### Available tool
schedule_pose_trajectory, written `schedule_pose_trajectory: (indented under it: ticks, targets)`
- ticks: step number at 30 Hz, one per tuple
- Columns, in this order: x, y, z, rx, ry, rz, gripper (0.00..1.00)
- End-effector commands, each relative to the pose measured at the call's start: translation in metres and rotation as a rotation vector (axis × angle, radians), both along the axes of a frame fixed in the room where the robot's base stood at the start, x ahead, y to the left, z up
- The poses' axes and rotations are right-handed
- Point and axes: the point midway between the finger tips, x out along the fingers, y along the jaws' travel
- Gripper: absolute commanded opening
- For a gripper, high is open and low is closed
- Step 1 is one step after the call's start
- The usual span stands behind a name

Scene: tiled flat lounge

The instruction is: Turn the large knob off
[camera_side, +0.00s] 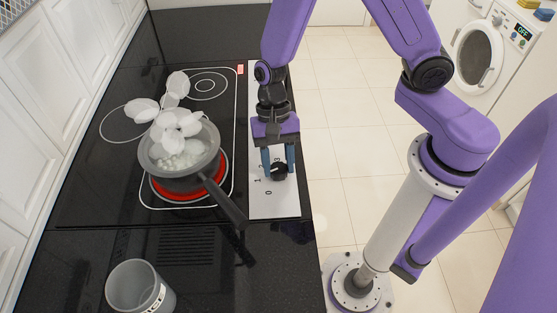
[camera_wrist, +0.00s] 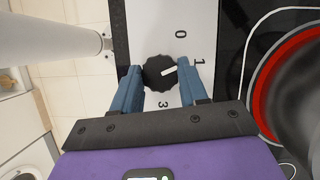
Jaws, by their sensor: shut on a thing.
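The large knob (camera_wrist: 157,74) is black with a scalloped edge and sits on a white control panel (camera_wrist: 150,15). Its white pointer line aims roughly toward the 1 in the wrist view. The figures 0, 1 and 3 show around it. In the side view the knob (camera_side: 279,172) is low on the panel, partly hidden by the fingers. My gripper (camera_side: 278,168) reaches down over it, with one blue finger on each side, shut on the knob. The wrist view shows the same fingers (camera_wrist: 158,70) flanking it.
A grey pan (camera_side: 180,183) with steam stands on a red-glowing burner (camera_side: 157,198) left of the panel; its handle (camera_side: 232,209) points toward the panel's lower edge. A grey pot (camera_side: 141,287) stands at the front of the black counter. Tiled floor lies to the right.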

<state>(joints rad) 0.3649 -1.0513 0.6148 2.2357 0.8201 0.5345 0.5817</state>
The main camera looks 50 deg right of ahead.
Motion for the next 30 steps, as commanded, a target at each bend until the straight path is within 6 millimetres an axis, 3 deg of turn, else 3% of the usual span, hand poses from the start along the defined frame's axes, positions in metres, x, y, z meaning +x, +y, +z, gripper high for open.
schedule_pose_trajectory:
  ticks: [15,30]
  targets:
    - [0.0012,0.003,0.0004,0.001,0.001,0.45,0.13]
    - [0.0014,0.004,0.0006,0.002,0.0,0.662,0.13]
